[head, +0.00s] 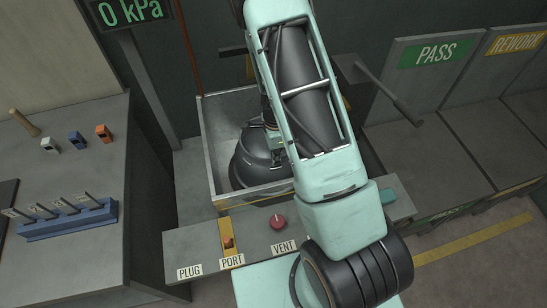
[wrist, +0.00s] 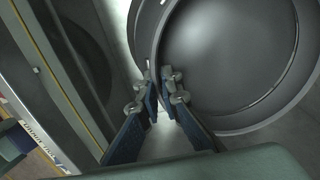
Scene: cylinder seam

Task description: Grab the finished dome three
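A large dark dome (head: 252,163) sits in the open grey tank (head: 207,150) at the middle of the head view, partly hidden by my arm. No number shows on it. The wrist view shows a big dark round piece with a rim (wrist: 225,55), probably this dome, at upper right. In the head view my arm hides most of the gripper.
A front ledge (head: 205,255) carries PLUG, PORT and VENT labels and a red knob (head: 278,222). A grey lever (head: 390,95) reaches out right of the tank. PASS (head: 437,53) and REWORK (head: 517,42) bays stand right with clear floors. A bench (head: 90,190) with small parts is left.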

